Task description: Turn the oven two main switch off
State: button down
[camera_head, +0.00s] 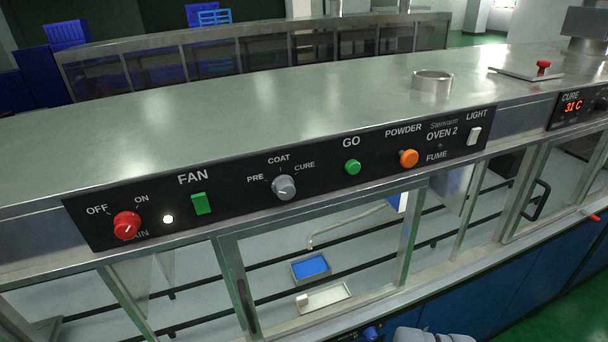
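The oven two main switch is a red round knob (127,225) at the left end of the black control panel (240,204). "OFF" is printed to its upper left and "ON" to its upper right. The label below it is partly covered by the knob. Its pale pointer mark is too small to read surely. A small white lamp (168,219) glows just right of the knob. A grey rounded shape (430,335) at the bottom edge may be part of my gripper. No fingertips show, and nothing touches the knob.
The panel also carries a green fan switch (201,204), a grey coat knob (284,187), a green button (352,167), an orange powder button (408,158) and a white light switch (474,136). Glass-fronted compartments (310,270) lie below. The space before the knob looks clear.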

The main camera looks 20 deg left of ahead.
aim_at(127, 223)
jog(key=z, duration=1.55)
jog(key=k, duration=0.9)
jog(key=u, duration=1)
jog(key=i, duration=0.5)
jog(key=u, duration=0.05)
